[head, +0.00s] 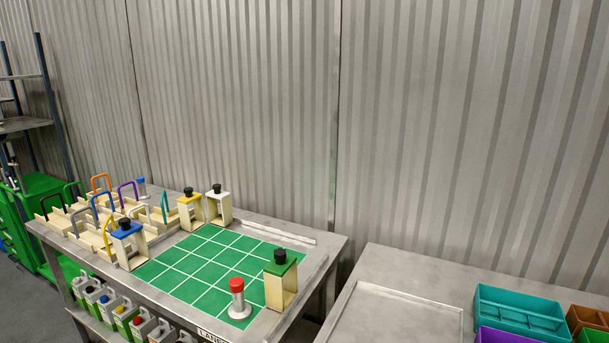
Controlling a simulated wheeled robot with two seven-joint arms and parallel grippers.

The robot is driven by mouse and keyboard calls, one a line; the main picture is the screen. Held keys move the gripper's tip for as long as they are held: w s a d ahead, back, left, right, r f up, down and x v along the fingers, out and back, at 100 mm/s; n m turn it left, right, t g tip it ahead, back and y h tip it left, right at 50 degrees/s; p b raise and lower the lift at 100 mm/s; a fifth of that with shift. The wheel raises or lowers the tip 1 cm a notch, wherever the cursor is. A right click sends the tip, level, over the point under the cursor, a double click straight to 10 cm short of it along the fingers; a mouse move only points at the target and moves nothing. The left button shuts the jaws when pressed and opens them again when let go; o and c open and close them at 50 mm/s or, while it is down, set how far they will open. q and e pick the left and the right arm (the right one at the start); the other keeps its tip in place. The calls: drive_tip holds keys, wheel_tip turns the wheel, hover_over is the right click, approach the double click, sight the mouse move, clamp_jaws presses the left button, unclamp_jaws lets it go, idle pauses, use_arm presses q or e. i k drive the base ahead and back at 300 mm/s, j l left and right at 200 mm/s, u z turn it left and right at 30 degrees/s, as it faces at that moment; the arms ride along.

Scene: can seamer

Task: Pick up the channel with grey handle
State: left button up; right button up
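The channel with the grey handle (84,209) is among a group of cream channels with arched handles at the left of the near table. Its cream body is partly hidden by neighbouring channels. Other handles around it are black (49,198), green (72,184), orange (100,177), blue (102,195), purple (127,184), yellow (106,222) and teal (164,205). A pale handle also shows near the purple one; its exact colour is hard to tell. Neither of my grippers is in view.
A green gridded mat (205,262) covers the table's middle. Bins (520,312) sit on the right table. A corrugated wall stands behind.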

sight(93, 239)
drive_tip(key=u, duration=1.4)
drive_tip(key=i+j, duration=0.55)
drive_tip(key=j, duration=0.15)
